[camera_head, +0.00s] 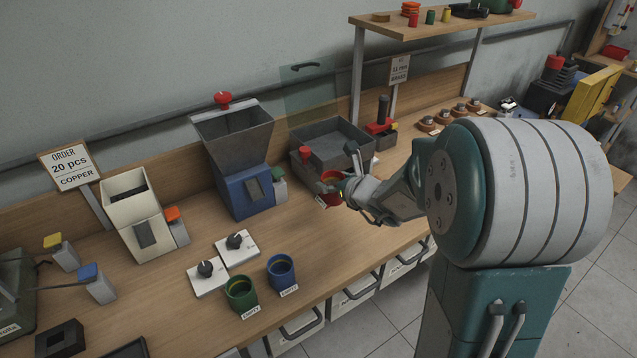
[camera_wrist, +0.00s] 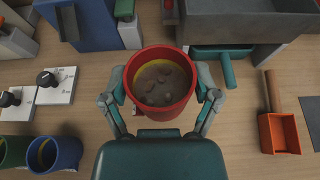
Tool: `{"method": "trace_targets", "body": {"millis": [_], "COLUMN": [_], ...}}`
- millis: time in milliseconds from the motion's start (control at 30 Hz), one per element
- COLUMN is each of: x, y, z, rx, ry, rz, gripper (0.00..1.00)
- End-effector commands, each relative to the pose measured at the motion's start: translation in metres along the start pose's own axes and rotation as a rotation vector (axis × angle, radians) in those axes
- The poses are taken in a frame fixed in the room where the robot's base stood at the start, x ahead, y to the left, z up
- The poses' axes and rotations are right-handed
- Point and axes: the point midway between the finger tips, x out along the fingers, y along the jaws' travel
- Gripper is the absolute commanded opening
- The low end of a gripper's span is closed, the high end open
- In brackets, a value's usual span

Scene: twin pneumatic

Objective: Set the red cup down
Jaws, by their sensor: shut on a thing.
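The red cup (camera_wrist: 160,84) is between the fingers of my gripper (camera_wrist: 160,98) in the wrist view. The fingers are shut on it from both sides. The cup is upright and holds brownish lumpy contents, with a yellow band inside the wall. In the head view the red cup (camera_head: 331,180) shows partly behind my gripper (camera_head: 342,188), near the front of the grey bin. Whether its base touches the bench cannot be told.
A green cup (camera_head: 241,293) and a blue cup (camera_head: 281,272) stand on the bench (camera_head: 330,255) to the left. A blue hopper machine (camera_head: 243,185) and a grey bin (camera_head: 334,140) stand behind. An orange scoop (camera_wrist: 278,132) lies to the right in the wrist view. Bare wood lies around my gripper.

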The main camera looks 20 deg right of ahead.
Motion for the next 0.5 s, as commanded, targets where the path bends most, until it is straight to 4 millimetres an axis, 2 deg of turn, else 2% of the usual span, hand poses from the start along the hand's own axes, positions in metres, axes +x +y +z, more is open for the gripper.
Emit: {"method": "trace_targets", "body": {"millis": [33, 200, 500], "x": [-0.01, -0.037, -0.058], "y": [-0.004, -0.011, -0.016], "z": [0.001, 0.002, 0.003], "rx": [-0.001, -0.001, 0.0], "ry": [-0.002, -0.002, -0.002], "rz": [-0.004, -0.003, 0.0], "gripper": [0.22, 0.22, 0.22]}}
